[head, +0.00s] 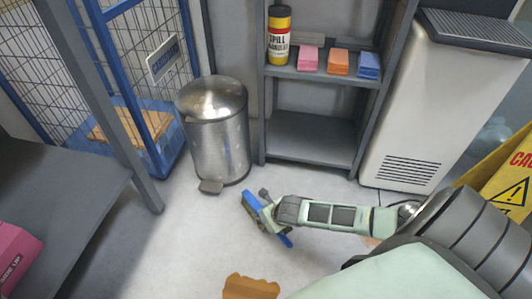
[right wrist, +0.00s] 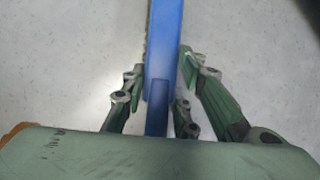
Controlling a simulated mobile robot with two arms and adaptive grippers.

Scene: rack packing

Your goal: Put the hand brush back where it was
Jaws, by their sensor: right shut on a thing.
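The hand brush (head: 252,203) is blue and shows on both sides of my right gripper (head: 267,216) in the head view, above the pale floor. My right gripper is shut on it. In the right wrist view the blue brush (right wrist: 163,50) runs up between the two green fingers (right wrist: 158,100), with a dark strip along its left edge. Part of the brush is hidden by the fingers in the head view. My left gripper is not in view.
A grey shelf rack (head: 310,132) stands at the back with a spill granules bottle (head: 279,36) and pink, orange and blue stacks; its lower shelf is empty. A steel pedal bin (head: 216,130), a blue wire cage (head: 125,60) and a white cabinet (head: 425,110) flank it. A brown piece (head: 250,287) shows below.

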